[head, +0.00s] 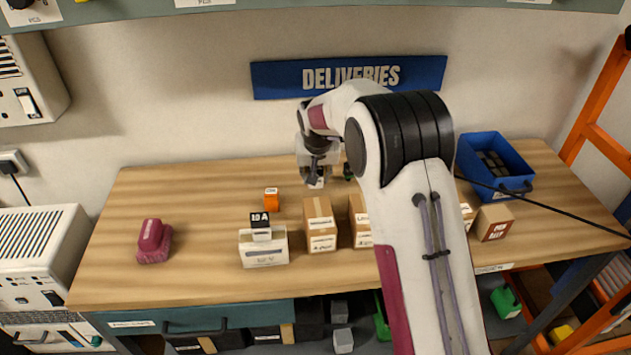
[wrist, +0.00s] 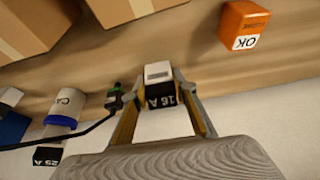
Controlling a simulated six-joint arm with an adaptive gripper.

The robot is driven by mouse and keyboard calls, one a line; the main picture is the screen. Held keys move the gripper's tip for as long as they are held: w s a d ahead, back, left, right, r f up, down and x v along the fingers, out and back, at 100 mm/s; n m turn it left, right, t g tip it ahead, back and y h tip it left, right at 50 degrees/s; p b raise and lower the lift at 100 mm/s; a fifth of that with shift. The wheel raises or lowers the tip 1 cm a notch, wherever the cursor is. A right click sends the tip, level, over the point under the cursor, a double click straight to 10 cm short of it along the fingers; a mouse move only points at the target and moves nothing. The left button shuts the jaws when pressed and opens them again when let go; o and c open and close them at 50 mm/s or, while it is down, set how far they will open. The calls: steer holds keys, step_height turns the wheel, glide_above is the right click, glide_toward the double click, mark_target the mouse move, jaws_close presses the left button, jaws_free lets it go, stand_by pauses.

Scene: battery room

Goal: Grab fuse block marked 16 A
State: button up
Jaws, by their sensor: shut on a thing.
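The fuse block marked 16 A (wrist: 160,82) is white with a black label face and shows between my fingers in the wrist view. My gripper (wrist: 162,98) is shut on it, one finger on each side. In the head view my gripper (head: 316,180) is over the back middle of the table, partly hidden by my own arm. Whether the block touches the tabletop I cannot tell. A similar block marked 10 A (head: 261,226) sits on a white box (head: 264,250). A block marked 25 A (wrist: 47,156) shows at the lower left of the wrist view.
An orange block marked OK (wrist: 244,24) lies near my gripper. A dark cable with a green connector (wrist: 115,98) lies close to the left finger. Cardboard boxes (head: 320,228) stand in front, a blue bin (head: 474,158) at the back right.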

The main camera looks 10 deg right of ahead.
step_height(320, 180, up, 7)
steer(key=shift+r, duration=0.2)
